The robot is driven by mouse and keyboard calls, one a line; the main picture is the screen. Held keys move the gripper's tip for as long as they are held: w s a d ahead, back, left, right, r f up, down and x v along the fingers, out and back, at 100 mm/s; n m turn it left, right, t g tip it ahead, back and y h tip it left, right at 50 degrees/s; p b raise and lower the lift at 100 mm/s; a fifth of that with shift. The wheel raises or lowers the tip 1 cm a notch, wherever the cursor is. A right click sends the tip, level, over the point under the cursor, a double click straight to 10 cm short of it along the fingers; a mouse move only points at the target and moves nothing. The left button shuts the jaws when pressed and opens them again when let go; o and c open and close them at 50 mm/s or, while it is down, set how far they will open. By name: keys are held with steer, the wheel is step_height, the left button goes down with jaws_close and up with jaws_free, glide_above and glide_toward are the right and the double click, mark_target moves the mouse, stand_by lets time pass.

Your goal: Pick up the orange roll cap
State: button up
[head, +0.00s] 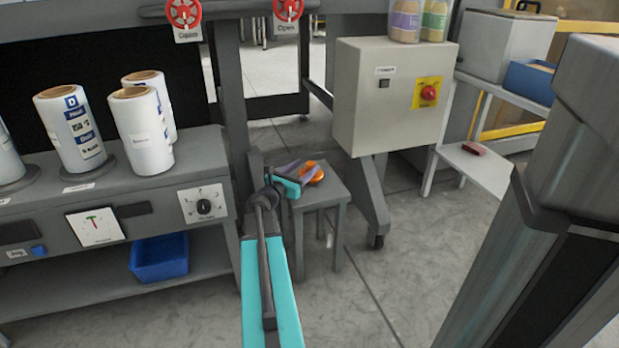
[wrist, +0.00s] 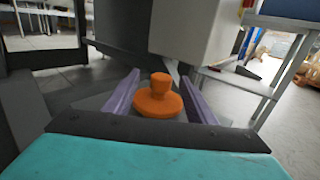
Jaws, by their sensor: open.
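The orange roll cap (head: 311,171) sits on a small grey stool (head: 338,190) in the head view. In the wrist view the cap (wrist: 159,98) has a wide round base with a knob standing up from it. My gripper (head: 302,168) is open, with its purple fingers reaching over the stool top. In the wrist view one finger of my gripper (wrist: 158,85) is on each side of the cap, and the cap lies between them. I cannot tell whether either finger touches it. Part of the cap is hidden behind the fingers in the head view.
A grey cabinet (head: 355,112) with a red knob stands behind and right of the stool. A grey bench (head: 205,165) with white rolls (head: 139,135) is at the left, with a blue bin (head: 158,258) on its lower shelf. Floor right of the stool is clear.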

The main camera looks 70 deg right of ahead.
mark_target(313, 162)
steer(key=shift+x, duration=1.2)
steer(key=shift+f+b+x, duration=0.15)
steer(key=shift+b+x, duration=0.55)
steer(key=shift+x, duration=0.05)
steer(key=shift+f+b+x, duration=0.1)
steer(key=shift+b+x, duration=0.6)
steer(key=shift+x, duration=0.1)
steer(key=shift+b+x, duration=0.35)
steer(key=shift+x, duration=0.65)
steer(key=shift+s+r, duration=0.1)
steer(key=shift+r, duration=0.05)
jaws_close()
